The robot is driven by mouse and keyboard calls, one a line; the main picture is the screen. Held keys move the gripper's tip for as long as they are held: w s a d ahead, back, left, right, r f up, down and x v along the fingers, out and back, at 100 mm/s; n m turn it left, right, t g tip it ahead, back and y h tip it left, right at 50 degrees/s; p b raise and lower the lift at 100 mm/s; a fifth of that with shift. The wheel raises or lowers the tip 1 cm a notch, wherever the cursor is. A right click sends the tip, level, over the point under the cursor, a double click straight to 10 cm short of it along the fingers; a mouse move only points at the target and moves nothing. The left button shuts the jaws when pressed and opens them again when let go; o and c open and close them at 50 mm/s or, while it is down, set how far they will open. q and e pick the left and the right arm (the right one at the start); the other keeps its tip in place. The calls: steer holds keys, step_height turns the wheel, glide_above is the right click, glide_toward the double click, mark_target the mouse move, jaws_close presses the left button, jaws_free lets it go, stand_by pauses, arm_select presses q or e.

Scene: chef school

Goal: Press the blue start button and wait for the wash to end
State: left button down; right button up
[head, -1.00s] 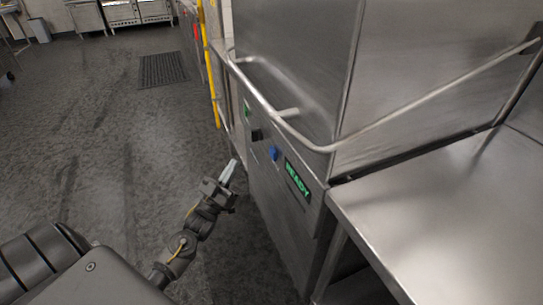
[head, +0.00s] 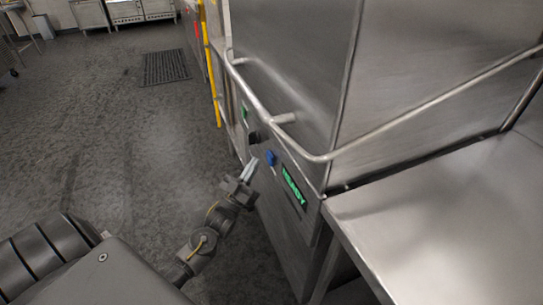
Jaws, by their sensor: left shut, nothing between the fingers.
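The dishwasher (head: 290,75) is a tall steel box with a closed hood and a bent bar handle (head: 285,135) around it. Its front panel has a blue start button (head: 270,157), a green button (head: 245,111), a black switch (head: 254,137) and a display (head: 294,187) reading READY in green. My left gripper (head: 251,168) is shut and empty. Its tips are close to the panel, just left of and slightly below the blue button. I cannot tell whether they touch the panel. My right gripper is not in view.
A steel table (head: 440,215) adjoins the machine on the right. A yellow pipe (head: 211,75) runs upright behind the panel's far end. Open dark floor (head: 120,130) lies to the left, with a drain grate (head: 165,67) and ovens farther back.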

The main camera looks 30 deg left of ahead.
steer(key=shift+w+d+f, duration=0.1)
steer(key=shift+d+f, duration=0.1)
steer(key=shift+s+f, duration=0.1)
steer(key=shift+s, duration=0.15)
arm_select(q)
steer(key=shift+w+d, duration=0.3)
steer(key=shift+w, duration=0.1)
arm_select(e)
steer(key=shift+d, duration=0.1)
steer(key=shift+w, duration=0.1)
arm_select(q)
steer(key=shift+w, duration=0.15)
stand_by(1.1)
steer(key=shift+w+d, duration=0.2)
steer(key=shift+w, duration=0.05)
